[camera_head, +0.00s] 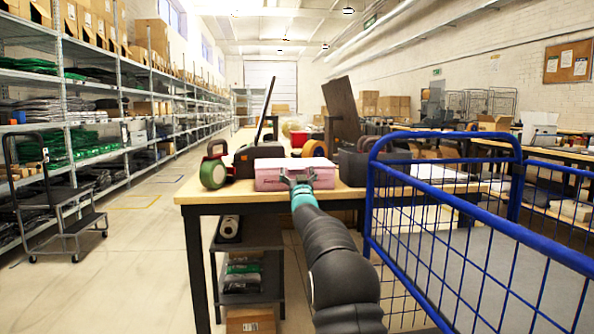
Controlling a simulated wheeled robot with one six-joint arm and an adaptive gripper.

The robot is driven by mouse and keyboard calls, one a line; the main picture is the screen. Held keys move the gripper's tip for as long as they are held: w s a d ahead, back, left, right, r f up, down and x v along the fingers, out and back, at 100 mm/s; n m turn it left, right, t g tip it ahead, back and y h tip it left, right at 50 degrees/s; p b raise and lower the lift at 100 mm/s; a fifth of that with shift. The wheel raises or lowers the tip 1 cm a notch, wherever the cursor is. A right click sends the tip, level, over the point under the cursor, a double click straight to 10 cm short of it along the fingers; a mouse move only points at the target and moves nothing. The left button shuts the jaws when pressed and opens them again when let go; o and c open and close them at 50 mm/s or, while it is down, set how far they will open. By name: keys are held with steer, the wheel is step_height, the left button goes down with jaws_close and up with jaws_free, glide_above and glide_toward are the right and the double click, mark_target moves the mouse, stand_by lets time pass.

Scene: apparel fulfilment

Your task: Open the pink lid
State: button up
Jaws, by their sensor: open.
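The gripper hides part of that face. I cannot tell whether the fingers touch the box or the lid.
A blue wire cart (446,136) stands close on the right.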

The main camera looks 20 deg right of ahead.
steer(key=shift+w+d+r, duration=0.1)
steer(key=shift+w+r, duration=0.05)
steer(key=shift+w, duration=0.25)
